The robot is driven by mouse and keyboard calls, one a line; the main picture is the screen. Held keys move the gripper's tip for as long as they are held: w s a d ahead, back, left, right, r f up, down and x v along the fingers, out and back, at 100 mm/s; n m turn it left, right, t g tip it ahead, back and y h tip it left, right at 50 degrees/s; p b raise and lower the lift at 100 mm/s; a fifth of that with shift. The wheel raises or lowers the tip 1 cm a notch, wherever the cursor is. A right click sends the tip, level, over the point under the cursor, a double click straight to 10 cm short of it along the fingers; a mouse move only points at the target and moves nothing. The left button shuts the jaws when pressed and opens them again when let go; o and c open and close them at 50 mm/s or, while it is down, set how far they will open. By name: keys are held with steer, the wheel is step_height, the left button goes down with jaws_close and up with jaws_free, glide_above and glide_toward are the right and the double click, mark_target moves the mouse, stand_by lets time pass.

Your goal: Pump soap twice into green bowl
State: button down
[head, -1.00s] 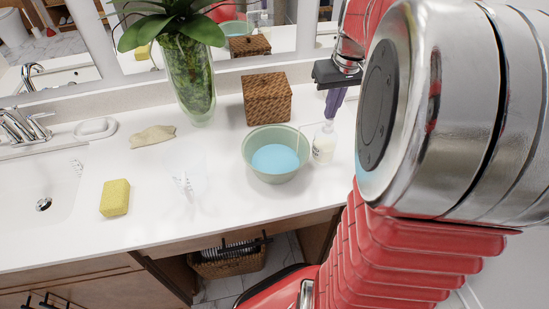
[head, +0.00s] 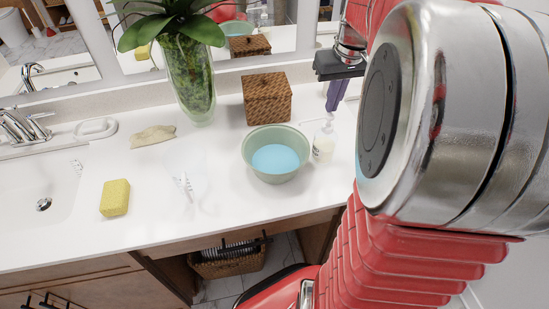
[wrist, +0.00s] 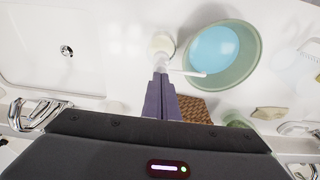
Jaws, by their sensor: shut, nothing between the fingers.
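The green bowl (head: 252,165) stands on the white counter with light blue liquid in it. The soap bottle (head: 323,150), clear with pale contents and a white pump, stands upright just right of the bowl. Its white spout points toward the bowl; in the wrist view the spout (wrist: 192,73) reaches the bowl's rim (wrist: 255,62). My gripper (head: 331,109) is above the bottle, pointing down, with its purple fingers shut and empty. In the wrist view my gripper (wrist: 160,76) has its tips over the pump head, partly hiding it. I cannot tell whether they touch.
A woven box (head: 267,99) stands behind the bowl, with a glass vase (head: 190,85) and plant left of it. A folded cloth (head: 153,136), a yellow sponge (head: 115,197) and a sink (head: 35,195) lie further left. Counter in front of the bowl is clear.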

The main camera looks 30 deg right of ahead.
steer(key=shift+r, duration=0.15)
step_height(320, 180, up, 6)
steer(key=shift+f, duration=0.15)
stand_by(0.8)
stand_by(0.5)
